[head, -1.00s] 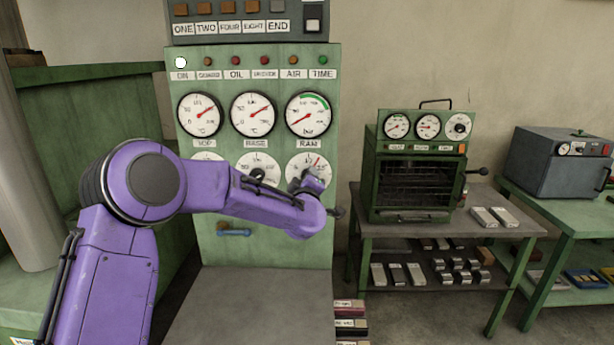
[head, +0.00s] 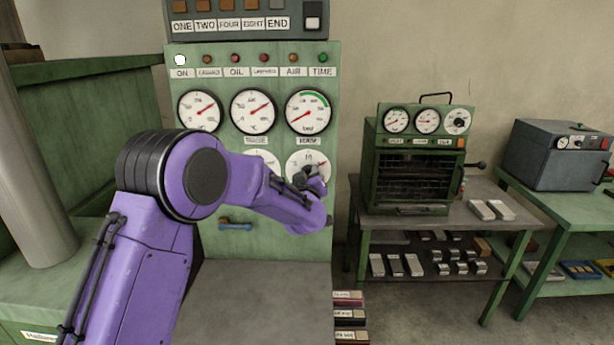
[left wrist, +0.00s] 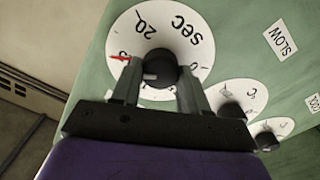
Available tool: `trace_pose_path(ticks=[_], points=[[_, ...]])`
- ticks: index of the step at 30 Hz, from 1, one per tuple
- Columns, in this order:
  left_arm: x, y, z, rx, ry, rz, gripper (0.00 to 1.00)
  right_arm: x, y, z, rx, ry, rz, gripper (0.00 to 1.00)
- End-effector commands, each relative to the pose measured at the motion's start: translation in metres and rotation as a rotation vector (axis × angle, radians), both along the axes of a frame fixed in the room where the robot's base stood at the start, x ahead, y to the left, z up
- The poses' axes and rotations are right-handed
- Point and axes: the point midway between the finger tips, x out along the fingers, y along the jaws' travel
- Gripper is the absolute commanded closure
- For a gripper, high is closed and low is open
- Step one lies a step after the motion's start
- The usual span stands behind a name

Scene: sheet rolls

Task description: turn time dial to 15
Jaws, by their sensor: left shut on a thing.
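The time dial is a white round face marked SEC, at the lower right of the green panel's gauges in the head view (head: 296,158). It fills the top of the left wrist view (left wrist: 188,55), where the number 20 is readable. Its black knob (left wrist: 162,66) sits at the centre. A red mark (left wrist: 120,57) shows near the dial's edge, to the left of and below the 20; the figure beside it is partly covered. My left gripper (head: 312,180) is shut on the knob, one finger on each side (left wrist: 158,82). My right gripper is not in view.
The green panel (head: 270,225) carries other gauges and dials, a row of lamps and a blue handle (head: 235,226). A grey bench (head: 262,300) lies below. A small green oven (head: 416,175) stands on a table to the right.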

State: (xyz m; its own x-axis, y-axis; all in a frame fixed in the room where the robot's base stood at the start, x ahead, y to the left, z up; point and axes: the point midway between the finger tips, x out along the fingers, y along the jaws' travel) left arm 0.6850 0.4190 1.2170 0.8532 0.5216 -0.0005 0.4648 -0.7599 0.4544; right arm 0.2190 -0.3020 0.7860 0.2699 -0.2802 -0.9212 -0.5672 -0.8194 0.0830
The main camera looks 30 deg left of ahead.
Motion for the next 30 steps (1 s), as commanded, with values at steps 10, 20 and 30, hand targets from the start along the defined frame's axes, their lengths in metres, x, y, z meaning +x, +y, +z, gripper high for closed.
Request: trace_pose_path(ticks=[10, 20, 30], points=[[0.0, 0.0, 0.0, 0.001, 0.0, 0.0, 0.86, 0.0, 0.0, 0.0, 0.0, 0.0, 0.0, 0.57], [0.0, 0.0, 0.0, 0.001, 0.0, 0.0, 0.3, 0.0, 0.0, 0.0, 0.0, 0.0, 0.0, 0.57], [-0.049, -0.03, -0.004, 0.003, -0.002, -0.002, 0.3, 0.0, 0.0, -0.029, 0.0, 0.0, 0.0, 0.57]])
